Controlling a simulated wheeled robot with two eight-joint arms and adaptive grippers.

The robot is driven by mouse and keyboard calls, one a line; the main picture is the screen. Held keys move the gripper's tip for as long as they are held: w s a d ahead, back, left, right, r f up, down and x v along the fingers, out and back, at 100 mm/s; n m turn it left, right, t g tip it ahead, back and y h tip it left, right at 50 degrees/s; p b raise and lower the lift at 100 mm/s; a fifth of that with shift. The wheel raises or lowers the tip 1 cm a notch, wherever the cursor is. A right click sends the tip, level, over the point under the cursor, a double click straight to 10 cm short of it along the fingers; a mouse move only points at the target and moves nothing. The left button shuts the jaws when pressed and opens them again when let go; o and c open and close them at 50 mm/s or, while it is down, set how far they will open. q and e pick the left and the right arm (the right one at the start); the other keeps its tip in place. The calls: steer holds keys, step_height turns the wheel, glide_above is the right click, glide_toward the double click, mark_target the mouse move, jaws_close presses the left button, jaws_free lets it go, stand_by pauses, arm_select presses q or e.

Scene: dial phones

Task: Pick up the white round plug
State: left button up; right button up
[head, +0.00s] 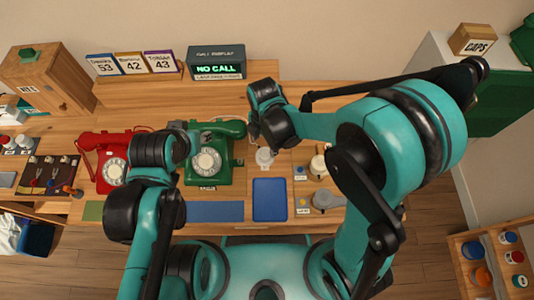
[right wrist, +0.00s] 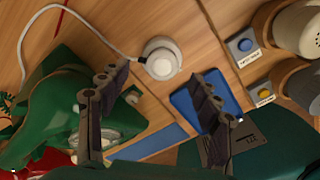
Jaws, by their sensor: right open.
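The white round plug (head: 264,157) lies on the wooden table right of the green phone (head: 224,137) and above a blue mat. In the right wrist view the plug (right wrist: 161,60) is a white disc with a raised round centre and a pale cord. My right gripper (right wrist: 160,80) is open and empty; its two fingers stand apart with the plug showing between and beyond their tips. In the head view the right gripper (head: 272,122) is close above the plug, slightly to its upper side. My left gripper (head: 184,136) is near the green phone, its fingers not clear.
A red phone (head: 112,160) stands at the left. The blue mat (head: 269,200) lies below the plug. Small labelled buttons and cream and grey objects (head: 319,166) stand to its right.

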mark_target(265, 152)
steer(key=f+b, duration=0.1)
steer(key=f, duration=0.1)
steer(key=f+b, duration=0.1)
steer(key=f, duration=0.1)
steer(key=shift+s+f, duration=0.2)
steer(key=shift+f, duration=0.2)
steer(key=c, duration=1.1)
steer(key=shift+r, duration=0.2)
